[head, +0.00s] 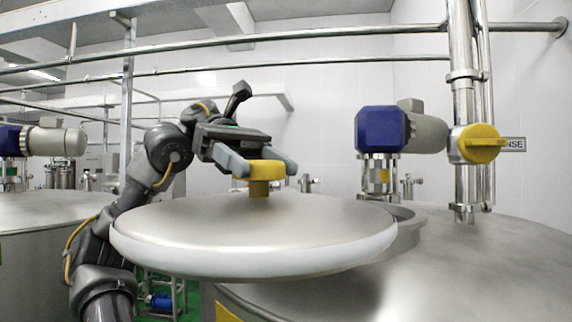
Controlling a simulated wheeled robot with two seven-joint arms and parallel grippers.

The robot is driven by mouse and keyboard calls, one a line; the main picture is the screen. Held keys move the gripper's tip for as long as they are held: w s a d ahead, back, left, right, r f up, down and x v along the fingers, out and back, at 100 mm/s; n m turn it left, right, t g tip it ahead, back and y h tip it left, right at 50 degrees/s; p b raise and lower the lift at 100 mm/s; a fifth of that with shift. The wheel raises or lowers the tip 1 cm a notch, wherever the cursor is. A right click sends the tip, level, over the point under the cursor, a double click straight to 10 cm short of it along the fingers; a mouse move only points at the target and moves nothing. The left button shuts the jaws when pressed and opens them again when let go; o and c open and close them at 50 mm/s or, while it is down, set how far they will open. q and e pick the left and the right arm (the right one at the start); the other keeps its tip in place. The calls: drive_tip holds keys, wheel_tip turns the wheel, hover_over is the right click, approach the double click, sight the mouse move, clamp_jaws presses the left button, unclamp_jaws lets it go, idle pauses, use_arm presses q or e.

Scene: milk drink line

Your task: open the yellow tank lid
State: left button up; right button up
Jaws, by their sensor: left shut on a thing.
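The tank lid (255,232) is a round steel disc with a pale rim and a yellow knob (259,187) at its top middle. My left gripper (262,165) comes in from the left and is shut on the yellow knob, one finger on either side. The lid stands clear of the tank top on its left and front sides. The tank's round opening rim (408,235) shows behind its right edge; the rest of the opening is hidden by the lid. The steel tank (470,270) fills the lower right. My right gripper is not in view.
A blue and grey motor (383,130) stands on the tank behind the lid. Vertical steel pipes with a yellow valve handle (482,144) rise at the right. Another tank (45,220) stands at the left. Horizontal pipes (250,40) cross above.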

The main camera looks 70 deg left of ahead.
use_arm(q)
drive_tip(key=shift+s+a+m+g, duration=0.15)
drive_tip(key=shift+s+m+g, duration=0.4)
drive_tip(key=shift+s, duration=0.3)
drive_tip(key=shift+s+a+m+g, duration=0.1)
drive_tip(key=shift+s+m+g, duration=0.35)
drive_tip(key=shift+s+g, duration=0.3)
drive_tip(key=o, duration=1.4)
drive_tip(key=shift+a+h, duration=0.15)
drive_tip(key=shift+h, duration=0.15)
drive_tip(key=shift+c, duration=0.2)
drive_tip(key=v, duration=0.9)
drive_tip(key=shift+s+a+r, duration=0.1)
drive_tip(key=shift+a+r, duration=0.1)
drive_tip(key=shift+a, duration=0.1)
drive_tip(key=shift+s+a+r, duration=0.1)
drive_tip(key=shift+a, duration=0.45)
